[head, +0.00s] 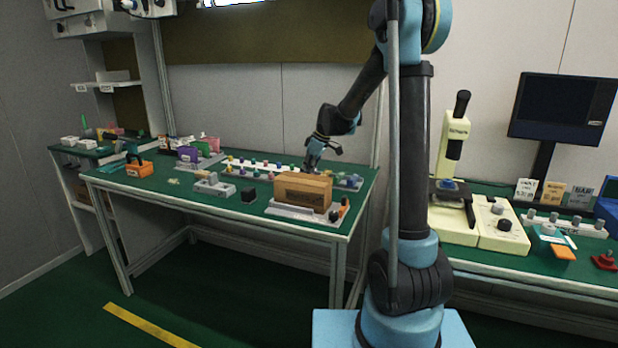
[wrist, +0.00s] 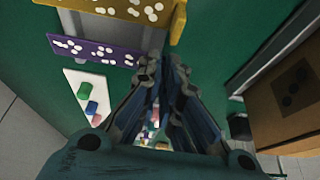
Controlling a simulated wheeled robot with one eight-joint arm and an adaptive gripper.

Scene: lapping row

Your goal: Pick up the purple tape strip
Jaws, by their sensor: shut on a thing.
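The purple tape strip (wrist: 95,50), marked with white dots, shows in the upper left of the wrist view. Its right end meets my fingertips (wrist: 158,68), which are shut on it there. The fingers hide that end. In the head view my gripper (head: 312,166) is low over the back right of the green table, just behind a brown box. I cannot make out the strip there, nor tell whether it is clear of the table.
A yellow strip with white dots (wrist: 140,12) lies close beyond the purple one. A white plate with coloured pieces (wrist: 88,98) is at the left. The brown box (head: 303,190) stands close in front of my gripper. An orange case (head: 138,168) is at the table's left.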

